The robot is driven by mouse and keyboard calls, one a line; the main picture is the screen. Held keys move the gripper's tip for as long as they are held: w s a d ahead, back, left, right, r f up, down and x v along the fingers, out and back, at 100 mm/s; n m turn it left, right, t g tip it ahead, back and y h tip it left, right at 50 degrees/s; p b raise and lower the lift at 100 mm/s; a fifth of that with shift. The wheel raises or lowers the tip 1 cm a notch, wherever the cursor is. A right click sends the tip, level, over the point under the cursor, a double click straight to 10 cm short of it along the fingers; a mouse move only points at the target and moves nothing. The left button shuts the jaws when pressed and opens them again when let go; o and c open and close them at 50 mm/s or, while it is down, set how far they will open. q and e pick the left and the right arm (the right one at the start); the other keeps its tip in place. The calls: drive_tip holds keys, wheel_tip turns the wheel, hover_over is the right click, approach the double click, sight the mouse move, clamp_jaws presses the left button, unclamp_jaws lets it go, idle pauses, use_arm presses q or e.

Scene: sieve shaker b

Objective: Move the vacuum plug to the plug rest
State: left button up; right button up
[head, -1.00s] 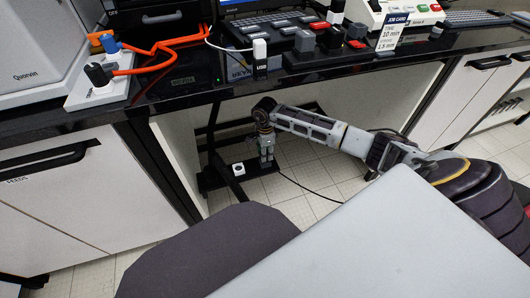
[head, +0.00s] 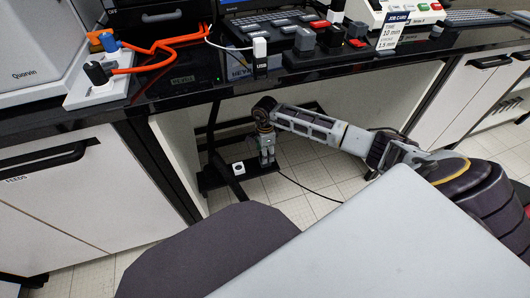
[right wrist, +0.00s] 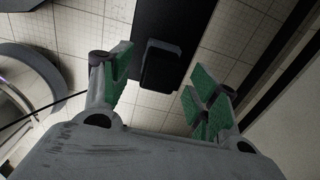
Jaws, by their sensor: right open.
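My right gripper (head: 267,162) is low under the desk, pointing down over a dark base on the floor (head: 212,181). In the right wrist view my right gripper (right wrist: 160,95) is open, with its green finger pads wide apart. A dark block (right wrist: 162,66), which may be the vacuum plug, shows between and beyond the fingertips, apart from both pads. In the head view the gripper hides it. A black cable (head: 305,187) runs right from near the gripper. A small white block with a dark round face (head: 239,168) stands left of the gripper; I cannot tell whether it is the plug rest. My left gripper is not in view.
The black desk edge (head: 300,76) is above my right arm. A white cabinet (head: 60,200) stands to the left, with more cabinets to the right. Dark desk legs rise behind the base.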

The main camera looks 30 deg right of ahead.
drive_tip(key=shift+r, duration=3.6)
drive_tip(key=shift+a, duration=0.1)
